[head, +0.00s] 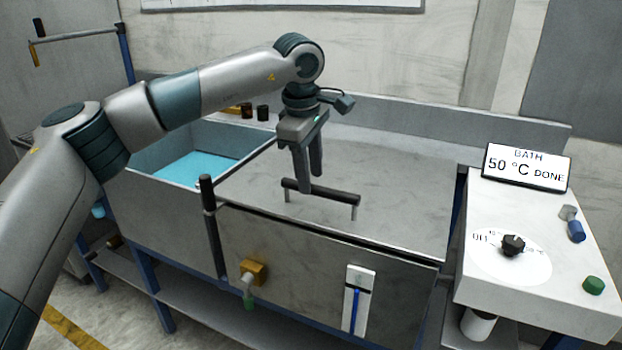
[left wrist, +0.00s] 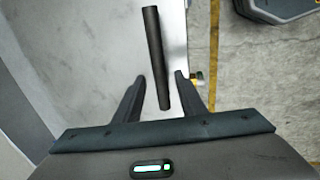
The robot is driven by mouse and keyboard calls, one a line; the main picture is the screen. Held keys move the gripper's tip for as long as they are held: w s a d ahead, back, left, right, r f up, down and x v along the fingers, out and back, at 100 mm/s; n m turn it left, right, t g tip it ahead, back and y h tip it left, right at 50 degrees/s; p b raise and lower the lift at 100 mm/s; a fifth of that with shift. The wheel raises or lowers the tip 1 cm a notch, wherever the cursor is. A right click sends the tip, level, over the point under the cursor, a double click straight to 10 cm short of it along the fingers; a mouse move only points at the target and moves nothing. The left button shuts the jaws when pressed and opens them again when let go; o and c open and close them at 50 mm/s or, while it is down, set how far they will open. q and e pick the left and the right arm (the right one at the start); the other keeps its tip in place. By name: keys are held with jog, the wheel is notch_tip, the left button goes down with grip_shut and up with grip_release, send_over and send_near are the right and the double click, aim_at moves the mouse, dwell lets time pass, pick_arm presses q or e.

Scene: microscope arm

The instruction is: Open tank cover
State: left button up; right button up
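The tank cover (head: 400,165) is a flat grey metal lid lying level over the tank (head: 310,265). A dark bar handle (head: 335,193) stands on the lid on two short posts. My left gripper (head: 309,186) points down at the left part of the handle. In the left wrist view, the dark handle bar (left wrist: 153,55) runs between the two spread fingers (left wrist: 157,88), with a gap on each side. The gripper is open. The head view does not clearly show whether its tips touch the bar. My right gripper is not in view.
An open basin (head: 195,165) with blue liquid adjoins the lid on the left. A dark-topped post (head: 208,205) rises at the tank's front left. A control box with a dial (head: 513,245) and a display (head: 527,167) reading "BATH 50 °C DONE" stands at right.

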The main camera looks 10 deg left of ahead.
pick_arm(q)
notch_tip(320, 180, down, 2)
jog(key=shift+w+d+f, duration=0.1)
jog(key=shift+w, duration=0.05)
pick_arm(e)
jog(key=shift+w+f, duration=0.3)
pick_arm(q)
jog(key=shift+c, duration=0.2)
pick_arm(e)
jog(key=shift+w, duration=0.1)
